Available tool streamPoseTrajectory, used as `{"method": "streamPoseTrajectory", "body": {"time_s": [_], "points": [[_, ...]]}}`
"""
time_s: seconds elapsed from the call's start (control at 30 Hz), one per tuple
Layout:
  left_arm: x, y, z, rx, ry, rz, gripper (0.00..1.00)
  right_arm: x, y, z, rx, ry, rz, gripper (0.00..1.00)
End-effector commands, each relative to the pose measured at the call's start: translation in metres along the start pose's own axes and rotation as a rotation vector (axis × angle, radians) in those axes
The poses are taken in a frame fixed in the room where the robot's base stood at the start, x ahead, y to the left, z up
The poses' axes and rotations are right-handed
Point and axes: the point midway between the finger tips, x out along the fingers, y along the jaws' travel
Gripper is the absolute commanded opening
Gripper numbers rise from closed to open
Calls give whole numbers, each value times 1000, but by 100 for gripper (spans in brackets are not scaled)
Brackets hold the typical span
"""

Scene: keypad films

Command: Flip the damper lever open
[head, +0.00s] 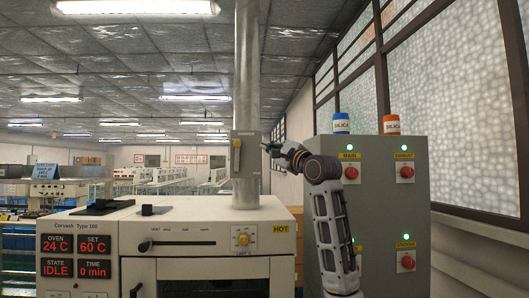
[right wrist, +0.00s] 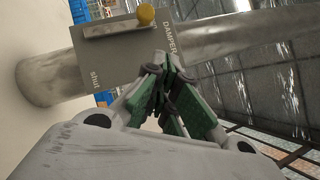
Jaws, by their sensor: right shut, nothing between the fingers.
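The damper plate (head: 249,160) is a grey box on the upright metal pipe (head: 247,70). Its lever has a yellow knob (head: 237,143), high on the plate's left side. In the right wrist view the plate (right wrist: 105,62) reads "DAMPER" at one end and "SHUT" at the other. The yellow knob (right wrist: 146,15) there sits at the "DAMPER" end of a pale bar, away from "SHUT". My right gripper (head: 268,147) is shut and empty, just right of the plate; its green-padded fingers (right wrist: 160,72) overlap the plate's edge in the wrist view. Contact cannot be told. My left gripper is out of view.
Below the pipe stands a white oven (head: 200,208) with red readouts: 24 C, 60 C, IDLE, 0 min. A grey cabinet (head: 400,215) with red switches and two silica-labelled caps stands at right, behind my right arm. Left of the pipe is open air.

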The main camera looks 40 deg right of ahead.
Motion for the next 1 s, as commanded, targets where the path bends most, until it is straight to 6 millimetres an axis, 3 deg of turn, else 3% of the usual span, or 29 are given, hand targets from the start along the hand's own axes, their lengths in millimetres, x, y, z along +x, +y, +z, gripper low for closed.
{"method": "streamPoseTrajectory", "body": {"time_s": [0.2,0.4,1.0], "points": [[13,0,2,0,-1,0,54,-31,-3,0,-1,-1,-1,0],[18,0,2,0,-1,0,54,-47,-8,1,0,-1,0,0],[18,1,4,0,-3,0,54,-51,-9,1,0,0,1,0]]}}
